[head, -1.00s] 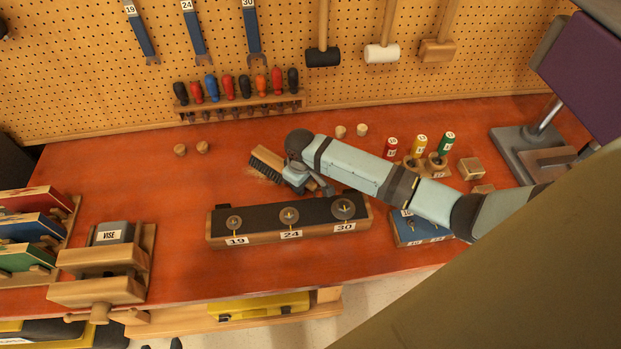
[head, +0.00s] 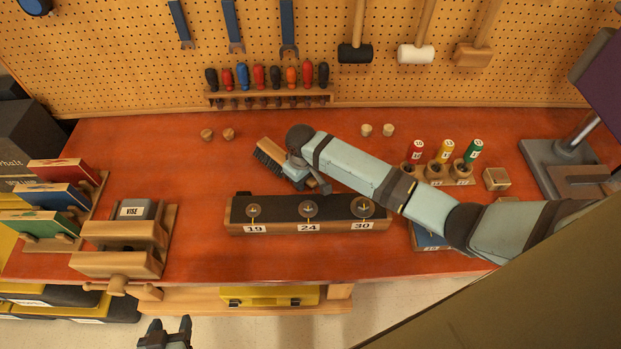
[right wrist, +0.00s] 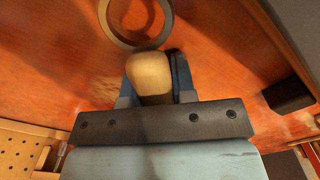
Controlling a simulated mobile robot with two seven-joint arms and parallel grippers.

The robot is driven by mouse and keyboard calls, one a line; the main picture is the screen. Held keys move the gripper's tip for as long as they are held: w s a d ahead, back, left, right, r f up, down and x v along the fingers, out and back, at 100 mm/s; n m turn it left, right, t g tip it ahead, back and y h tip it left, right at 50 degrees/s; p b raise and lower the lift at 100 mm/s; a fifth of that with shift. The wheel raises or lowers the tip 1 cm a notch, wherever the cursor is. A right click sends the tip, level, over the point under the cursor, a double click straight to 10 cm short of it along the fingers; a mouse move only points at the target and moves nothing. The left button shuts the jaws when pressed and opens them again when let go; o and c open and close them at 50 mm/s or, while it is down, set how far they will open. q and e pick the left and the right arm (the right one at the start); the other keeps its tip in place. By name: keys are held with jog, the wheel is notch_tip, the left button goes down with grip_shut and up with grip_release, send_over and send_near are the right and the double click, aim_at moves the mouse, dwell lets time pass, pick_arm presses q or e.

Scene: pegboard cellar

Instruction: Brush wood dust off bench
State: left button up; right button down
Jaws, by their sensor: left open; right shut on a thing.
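The brush (head: 272,152) has a wooden back and dark bristles. It is low over the red-orange bench (head: 190,180), behind the black-topped rack; I cannot tell whether the bristles touch. My right gripper (head: 306,180) is shut on its wooden handle, which shows between the fingers in the right wrist view (right wrist: 150,76). The bristles are hidden there. Pale smears on the bench (right wrist: 95,88) in that view may be wood dust; no clear dust pile shows in the head view. My left gripper (head: 168,332) is open and empty, off the bench's front edge.
The rack (head: 270,229) numbered 19, 24, 30 stands just in front of the brush. The vise (head: 125,235) is at left. Clear bench lies between vise and brush.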

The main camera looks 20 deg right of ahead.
jog(key=shift+w+a+f, duration=0.1)
jog(key=shift+w+a, duration=0.05)
jog(key=shift+a, duration=0.45)
jog(key=shift+w+a, duration=0.15)
jog(key=shift+a, duration=0.4)
jog(key=shift+w+r, duration=0.15)
jog(key=shift+r, duration=0.3)
jog(key=shift+s+r, duration=0.2)
jog(key=shift+r, duration=1.3)
jog(key=shift+s+r, duration=0.15)
jog(key=shift+r, duration=1.3)
jog(key=shift+f, duration=3.05)
jog(key=shift+f, duration=0.25)
jog(key=shift+d, duration=0.1)
